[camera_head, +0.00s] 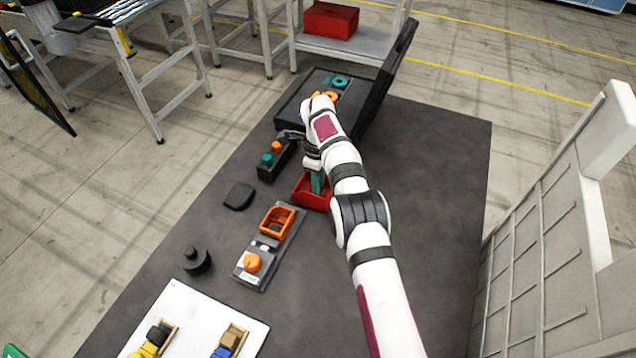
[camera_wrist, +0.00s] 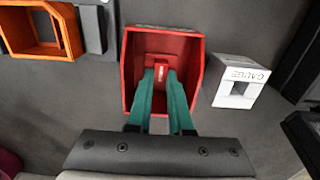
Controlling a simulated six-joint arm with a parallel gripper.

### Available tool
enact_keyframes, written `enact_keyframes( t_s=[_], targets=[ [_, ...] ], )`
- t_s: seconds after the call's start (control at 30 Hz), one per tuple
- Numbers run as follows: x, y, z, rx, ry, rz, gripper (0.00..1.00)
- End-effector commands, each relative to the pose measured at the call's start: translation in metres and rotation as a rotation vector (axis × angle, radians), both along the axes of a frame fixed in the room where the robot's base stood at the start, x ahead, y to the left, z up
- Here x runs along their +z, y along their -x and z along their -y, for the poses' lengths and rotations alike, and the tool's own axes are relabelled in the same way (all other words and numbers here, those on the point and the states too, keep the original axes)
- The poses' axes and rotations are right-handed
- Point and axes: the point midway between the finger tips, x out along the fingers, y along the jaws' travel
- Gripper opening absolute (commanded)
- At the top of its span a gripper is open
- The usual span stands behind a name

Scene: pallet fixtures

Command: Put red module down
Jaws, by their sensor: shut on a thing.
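The red module (camera_head: 311,196) is a red open-topped box near the middle of the dark table. My gripper (camera_head: 317,183) reaches down into it from above. In the wrist view the two green fingers of my gripper (camera_wrist: 162,75) are shut on a small red tab inside the red module (camera_wrist: 165,44). The module looks upright and lies at or just above the table surface; I cannot tell whether it touches. Its underside is hidden, and my arm covers part of its right side in the head view.
An orange open box (camera_head: 277,221) sits on a grey fixture with an orange knob (camera_head: 252,263). A white block marked GAUGE (camera_wrist: 241,82) lies right of the module in the wrist view. A black case (camera_head: 385,85) stands behind. The table's right side (camera_head: 440,190) is clear.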

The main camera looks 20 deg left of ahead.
Motion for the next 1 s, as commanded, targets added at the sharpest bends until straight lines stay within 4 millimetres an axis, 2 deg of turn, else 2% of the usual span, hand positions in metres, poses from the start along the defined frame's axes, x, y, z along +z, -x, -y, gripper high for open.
enact_keyframes(
  t_s=[0.1,0.13,0.27,0.57,0.83,1.0],
  targets=[
    [-0.003,0.000,0.000,0.000,0.000,0.000,0.00],
    [-0.003,0.000,0.000,0.000,0.000,0.001,0.24],
    [-0.003,0.000,0.000,0.000,0.000,0.000,0.47],
    [0.000,0.000,0.000,0.000,0.000,0.000,0.49],
    [0.055,-0.001,0.000,0.000,-0.001,0.002,0.49],
    [0.075,0.000,0.000,0.000,-0.001,0.000,0.49]
  ],
)
